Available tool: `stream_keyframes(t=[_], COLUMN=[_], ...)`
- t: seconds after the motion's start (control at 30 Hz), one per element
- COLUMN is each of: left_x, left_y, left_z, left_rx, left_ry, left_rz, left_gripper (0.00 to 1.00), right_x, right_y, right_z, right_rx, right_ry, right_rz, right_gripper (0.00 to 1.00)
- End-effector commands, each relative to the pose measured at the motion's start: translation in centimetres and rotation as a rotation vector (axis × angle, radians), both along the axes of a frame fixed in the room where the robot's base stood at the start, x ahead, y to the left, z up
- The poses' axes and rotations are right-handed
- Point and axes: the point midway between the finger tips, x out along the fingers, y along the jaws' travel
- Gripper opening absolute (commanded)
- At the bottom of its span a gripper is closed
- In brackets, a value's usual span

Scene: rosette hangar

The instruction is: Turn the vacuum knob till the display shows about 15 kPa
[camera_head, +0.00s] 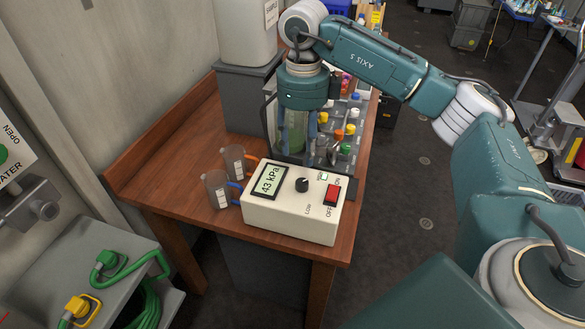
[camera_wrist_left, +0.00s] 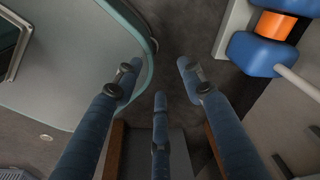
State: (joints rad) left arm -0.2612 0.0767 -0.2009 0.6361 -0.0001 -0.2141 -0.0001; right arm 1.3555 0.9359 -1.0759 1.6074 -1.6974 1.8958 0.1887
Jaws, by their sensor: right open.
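The vacuum control box (camera_head: 285,217) is cream-coloured and sits near the front of the wooden table. Its display (camera_head: 270,182) reads 43 kPa. The black vacuum knob (camera_head: 302,185) is in the middle of its top face, right of the display, with a LOW label below it. A red ON/OFF switch (camera_head: 331,195) is at its right. My right gripper (camera_head: 298,142) points down behind the box, beyond the knob and apart from it; its blue fingers are spread. My left gripper (camera_wrist_left: 158,78) shows in the left wrist view, its fingers spread with nothing between them.
Two clear cups (camera_head: 217,190) with tubing stand left of the box. A grey rack (camera_head: 350,130) of coloured-capped bottles stands behind, near my right gripper. A white canister (camera_head: 246,32) on a grey block is at the back. Green and yellow connectors (camera_head: 107,260) are at lower left.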

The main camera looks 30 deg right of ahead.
Motion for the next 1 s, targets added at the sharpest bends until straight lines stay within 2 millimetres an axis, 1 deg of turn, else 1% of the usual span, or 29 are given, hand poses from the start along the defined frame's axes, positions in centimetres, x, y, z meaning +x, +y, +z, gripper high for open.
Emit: stream_keyframes(t=[0.03, 0.07, 0.2, 0.3, 0.33, 0.4, 0.47, 0.6, 0.7, 0.77, 0.83, 0.97, 1.0], left_x=[-1.0, -1.6, -5.5, -7.5, -7.8, -7.7, -7.0, -4.0, -2.5, -2.3, -2.6, -3.8, -4.2], left_y=[0.1, 0.1, 0.5, 0.7, 0.8, 0.8, 0.8, 0.5, 0.4, 0.4, 0.5, 0.6, 0.6], left_z=[0.2, 0.3, 0.8, 1.3, 1.5, 1.8, 2.1, 2.6, 2.8, 2.8, 2.8, 2.7, 2.6], left_rx=[0.001, 0.002, 0.009, 0.012, 0.012, 0.013, 0.012, 0.008, 0.006, 0.006, 0.006, 0.008, 0.008], left_ry=[0.013, 0.021, 0.077, 0.103, 0.107, 0.106, 0.097, 0.054, 0.031, 0.030, 0.034, 0.051, 0.058], left_rz=[0.000, 0.000, 0.000, 0.000, 0.000, 0.000, 0.000, -0.001, -0.001, -0.001, 0.001, 0.001, 0.001], left_gripper=[0.40, 0.40, 0.40, 0.40, 0.40, 0.40, 0.40, 0.40, 0.40, 0.40, 0.40, 0.40, 0.40], right_x=[-0.1, -0.1, -0.2, -0.3, -0.2, -0.3, -0.2, -0.2, -0.2, -0.1, -0.1, -0.1, -0.1], right_y=[0.0, 0.0, 0.1, 0.1, 0.1, 0.2, 0.2, 0.2, 0.2, 0.2, 0.2, 0.2, 0.2], right_z=[-0.5, -0.9, -3.3, -5.3, -5.8, -7.1, -8.0, -9.6, -10.2, -10.4, -10.5, -10.5, -10.5], right_rx=[-0.001, 0.000, 0.002, 0.002, 0.002, 0.003, 0.003, 0.005, 0.004, 0.005, 0.005, 0.005, 0.005], right_ry=[0.005, 0.005, 0.006, 0.007, 0.007, 0.007, 0.006, 0.003, 0.003, 0.001, 0.000, 0.000, 0.000], right_rz=[0.000, 0.001, 0.004, 0.005, 0.005, 0.005, 0.005, 0.004, 0.005, 0.005, 0.005, 0.005, 0.005], right_gripper=[0.45, 0.45, 0.45, 0.45, 0.45, 0.45, 0.45, 0.45, 0.45, 0.45, 0.45, 0.45, 0.43])
